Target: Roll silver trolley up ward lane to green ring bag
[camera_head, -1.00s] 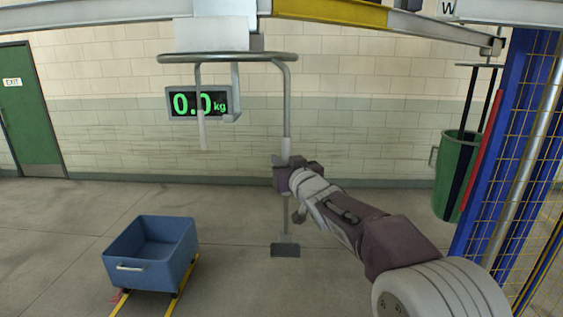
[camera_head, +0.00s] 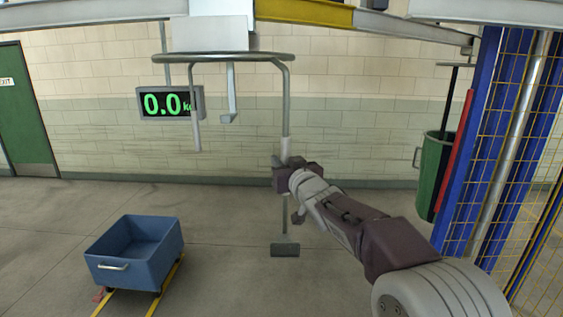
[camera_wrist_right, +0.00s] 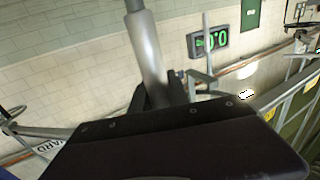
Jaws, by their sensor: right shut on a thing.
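The silver trolley (camera_head: 214,33) hangs under the overhead beam at upper centre-left, with a grey ring-shaped bar and hooked arms below it. A grey upright rod (camera_head: 286,115) drops from the bar's right end to a dark foot block above the floor. My right gripper (camera_head: 287,164) is shut on this rod, at mid-height. In the right wrist view the rod (camera_wrist_right: 146,50) runs down between my fingers (camera_wrist_right: 155,95). A green bag (camera_head: 434,178) hangs at the right on dark straps, with a loop on its left side. My left gripper is not in view.
The overhead beam (camera_head: 305,12) has a yellow section right of the trolley. A blue mesh-fence post (camera_head: 478,150) stands at the right, beside the green bag. A blue cart (camera_head: 135,252) sits on yellow floor rails at lower left. A weight display (camera_head: 168,103) reads 0.0.

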